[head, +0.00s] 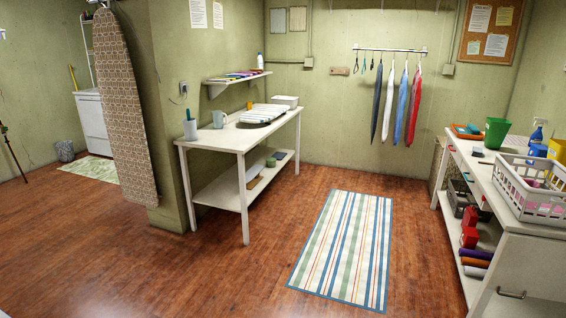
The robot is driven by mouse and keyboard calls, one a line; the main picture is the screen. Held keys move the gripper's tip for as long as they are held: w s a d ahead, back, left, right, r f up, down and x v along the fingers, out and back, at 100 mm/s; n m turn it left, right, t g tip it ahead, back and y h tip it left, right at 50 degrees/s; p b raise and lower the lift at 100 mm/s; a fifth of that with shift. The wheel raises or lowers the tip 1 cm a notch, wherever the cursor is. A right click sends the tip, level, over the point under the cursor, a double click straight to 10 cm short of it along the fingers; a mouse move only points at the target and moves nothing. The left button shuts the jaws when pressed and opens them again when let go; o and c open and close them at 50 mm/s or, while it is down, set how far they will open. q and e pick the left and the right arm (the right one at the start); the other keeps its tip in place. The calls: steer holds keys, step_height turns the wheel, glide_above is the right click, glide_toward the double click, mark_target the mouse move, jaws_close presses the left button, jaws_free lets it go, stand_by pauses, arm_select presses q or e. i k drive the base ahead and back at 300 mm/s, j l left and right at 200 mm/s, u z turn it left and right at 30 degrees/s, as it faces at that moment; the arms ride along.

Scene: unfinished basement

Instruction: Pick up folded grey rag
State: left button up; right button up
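I cannot pick out a folded grey rag for certain in the head view. A folded pale cloth with dark stripes (262,114) lies on the white table (232,136) left of centre. Small flat coloured items (236,75) lie on the wall shelf (239,79) above that table; they are too small to tell apart. Neither of my grippers is in view.
A striped rug (345,250) lies on the wooden floor. A white workbench (490,190) at right carries a laundry basket (532,187) and a green bin (495,132). A patterned ironing board (125,105) hangs at left.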

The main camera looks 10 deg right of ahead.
mark_target(476, 152)
steer(key=i+j+u, duration=0.1)
steer(key=i, duration=0.35)
steer(key=i+j+u, duration=0.1)
steer(key=i, duration=0.35)
steer(key=i+j, duration=0.25)
steer(key=i, duration=0.15)
steer(key=u, duration=0.05)
